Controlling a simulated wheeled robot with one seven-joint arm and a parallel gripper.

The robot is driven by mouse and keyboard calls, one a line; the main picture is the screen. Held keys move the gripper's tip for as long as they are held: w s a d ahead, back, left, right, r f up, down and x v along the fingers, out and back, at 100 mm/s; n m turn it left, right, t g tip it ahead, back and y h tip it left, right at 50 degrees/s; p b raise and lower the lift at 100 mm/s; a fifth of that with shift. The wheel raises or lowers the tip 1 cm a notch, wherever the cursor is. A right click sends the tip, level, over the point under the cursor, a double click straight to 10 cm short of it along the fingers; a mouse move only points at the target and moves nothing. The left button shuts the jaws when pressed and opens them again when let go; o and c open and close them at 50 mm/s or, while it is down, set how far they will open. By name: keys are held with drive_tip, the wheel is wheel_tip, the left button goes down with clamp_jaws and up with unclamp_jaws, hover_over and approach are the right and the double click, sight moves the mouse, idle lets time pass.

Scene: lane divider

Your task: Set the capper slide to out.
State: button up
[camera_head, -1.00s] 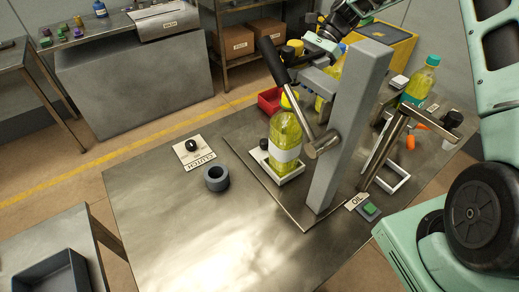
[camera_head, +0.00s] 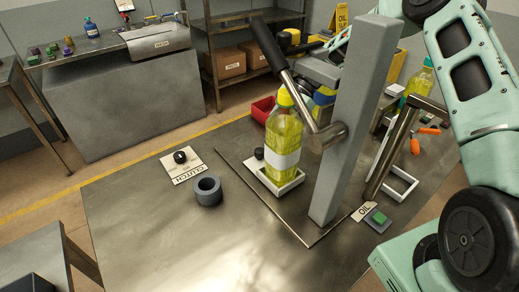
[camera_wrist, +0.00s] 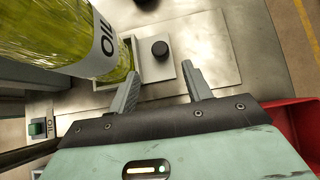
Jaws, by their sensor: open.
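The capper's grey post (camera_head: 351,125) stands on a metal plate, with a black-handled lever (camera_head: 268,47) raised to the upper left. At its foot is a white open tray (camera_head: 290,185), which I take to be the slide. A yellow oil bottle (camera_head: 284,135) stands upright in it. A black knob (camera_head: 259,153) is beside the tray; it also shows in the wrist view (camera_wrist: 160,48). My gripper (camera_wrist: 159,68) is open and empty there, its fingertips to either side of and short of the knob.
A clutch dial plate (camera_head: 182,164) and a grey ring (camera_head: 208,190) lie on the left of the table. A red bin (camera_head: 263,109) is behind the bottle, close to my gripper in the wrist view (camera_wrist: 290,125). A green button (camera_head: 379,217) is at the right.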

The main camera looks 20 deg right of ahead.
sight(261, 149)
drive_tip(key=p+x, duration=0.2)
drive_tip(key=x, duration=0.8)
drive_tip(key=shift+s+a+f, duration=0.1)
drive_tip(key=shift+a+f, duration=0.15)
drive_tip(key=shift+f, duration=0.05)
clamp_jaws()
